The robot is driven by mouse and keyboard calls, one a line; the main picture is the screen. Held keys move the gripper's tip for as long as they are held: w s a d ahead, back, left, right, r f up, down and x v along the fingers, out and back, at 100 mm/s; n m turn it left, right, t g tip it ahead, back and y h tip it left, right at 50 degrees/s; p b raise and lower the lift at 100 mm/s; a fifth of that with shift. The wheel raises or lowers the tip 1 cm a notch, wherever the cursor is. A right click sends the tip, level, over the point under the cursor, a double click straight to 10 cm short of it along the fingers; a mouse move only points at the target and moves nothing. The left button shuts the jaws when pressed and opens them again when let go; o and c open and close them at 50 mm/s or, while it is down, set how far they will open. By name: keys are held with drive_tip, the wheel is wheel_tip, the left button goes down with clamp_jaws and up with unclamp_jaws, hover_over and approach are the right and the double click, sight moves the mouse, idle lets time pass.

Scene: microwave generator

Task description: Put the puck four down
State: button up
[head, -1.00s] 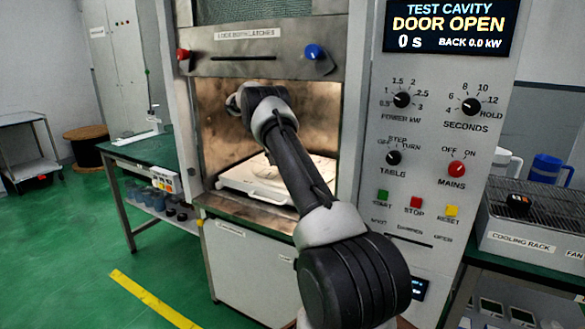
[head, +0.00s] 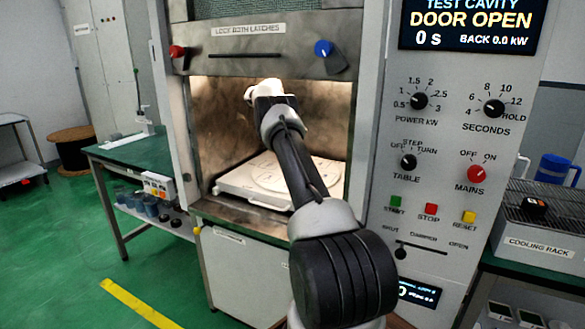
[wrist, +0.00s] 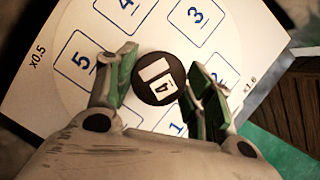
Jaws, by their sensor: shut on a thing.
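Puck four (wrist: 160,78), a dark round disc with a white label marked 4, is between the fingers of my gripper (wrist: 163,88) in the wrist view. My gripper is shut on it. Below it is the white turntable plate (wrist: 100,35) with blue numbered squares; the puck appears over the plate's middle, and I cannot tell its height. In the head view the plate (head: 243,186) lies in the open, lit test cavity (head: 220,125). My arm reaches into the cavity there and hides the gripper tips and puck.
The cavity frame, with red (head: 178,51) and blue (head: 323,48) latches above, surrounds my arm. The control panel (head: 440,180) is close on the right. A cooling rack (head: 545,235) with a dark puck stands further right, and a green bench (head: 140,152) is at left.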

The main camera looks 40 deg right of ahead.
wheel_tip(320, 180, down, 8)
drive_tip(key=shift+f, duration=0.1)
drive_tip(key=shift+f, duration=0.15)
drive_tip(key=o, duration=1.1)
drive_tip(key=shift+o, duration=0.2)
drive_tip(key=v, duration=0.6)
drive_tip(key=shift+a+r, duration=0.1)
drive_tip(key=shift+r, duration=0.25)
drive_tip(key=shift+w+a+r, duration=0.15)
drive_tip(key=shift+r, duration=0.35)
